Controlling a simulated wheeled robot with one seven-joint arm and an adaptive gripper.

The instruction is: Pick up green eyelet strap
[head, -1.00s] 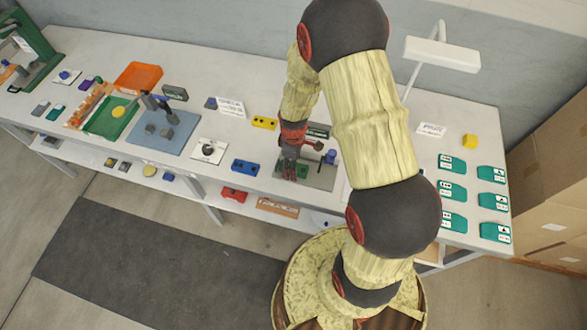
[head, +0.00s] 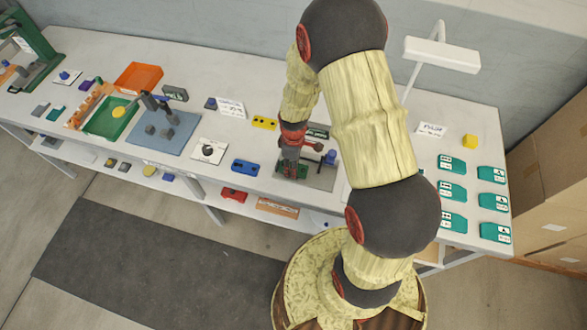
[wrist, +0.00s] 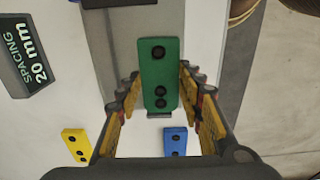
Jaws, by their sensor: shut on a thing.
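The green eyelet strap (wrist: 160,55) is a flat green bar with dark round holes, lengthwise between the fingers in the wrist view. My gripper (wrist: 158,85) is shut on it, one finger against each long side. In the head view my gripper (head: 289,172) is at the front of the table, over the left part of a grey plate (head: 322,178), with a bit of the green strap (head: 287,184) showing at its fingertips. The strap looks larger than the other straps in the wrist view, so it seems raised; the exact gap is unclear.
A blue strap (head: 245,167) lies left of the plate and a yellow strap (head: 264,123) behind it. A dark spacing sign (wrist: 30,55) reads 20 mm. Teal cards (head: 452,192) lie at the right. A lamp (head: 440,52) stands at the back.

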